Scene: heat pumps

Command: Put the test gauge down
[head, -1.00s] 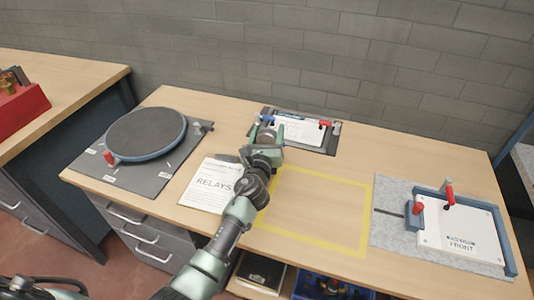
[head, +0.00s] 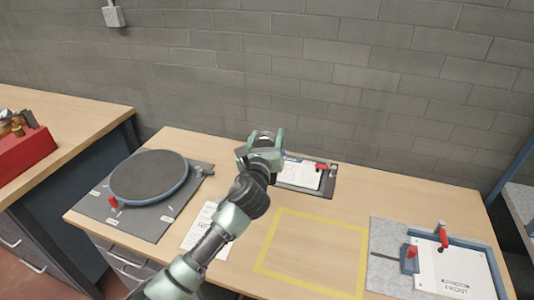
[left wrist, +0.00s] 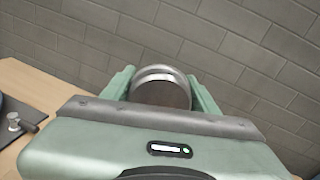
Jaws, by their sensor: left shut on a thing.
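My left gripper (head: 266,143) is shut on a round metal-rimmed thing, which I take to be the test gauge (left wrist: 162,86). The gauge sits between the two green fingers in the left wrist view, with only its silver-grey rim and side showing. Its dial face is hidden from me. In the head view the gripper is raised over the back of the bench, in front of the grey wall, and covers part of the dark plate (head: 328,190) behind it. My right gripper is not in view.
A round dark turntable (head: 150,176) stands on a grey plate at left. A sheet (head: 196,238) lies partly under my arm. A yellow outlined area (head: 315,252) on the bench is empty. A white board marked FRONT (head: 445,265) sits in a blue fixture at right.

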